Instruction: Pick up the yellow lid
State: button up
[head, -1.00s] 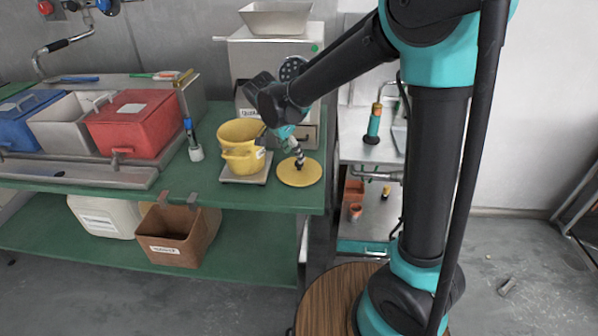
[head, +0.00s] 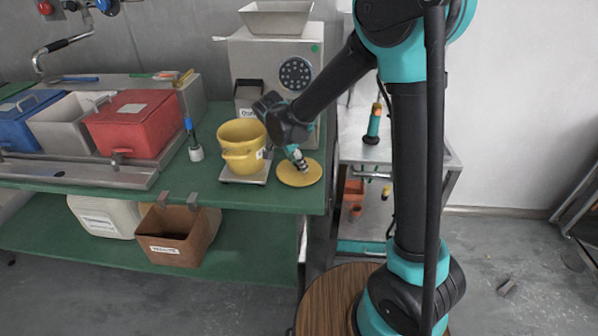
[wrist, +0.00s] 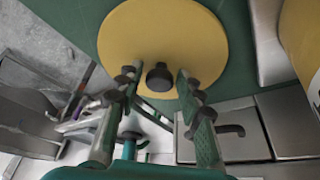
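The yellow lid (head: 300,174) is a flat round disc lying on the green bench top near its right front corner. My gripper (head: 301,163) is above the lid, pointing down. In the wrist view my gripper (wrist: 158,82) is open, with one finger on each side of the knob. Whether the fingertips touch the lid cannot be told.
A yellow pot (head: 241,147) stands on a small scale (head: 244,178) just left of the lid. The grinder (head: 270,60) stands behind. Red, grey and blue bins (head: 135,125) fill the left of the bench. The bench edge is close on the right.

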grip_shut()
jog(key=shift+r, duration=0.1)
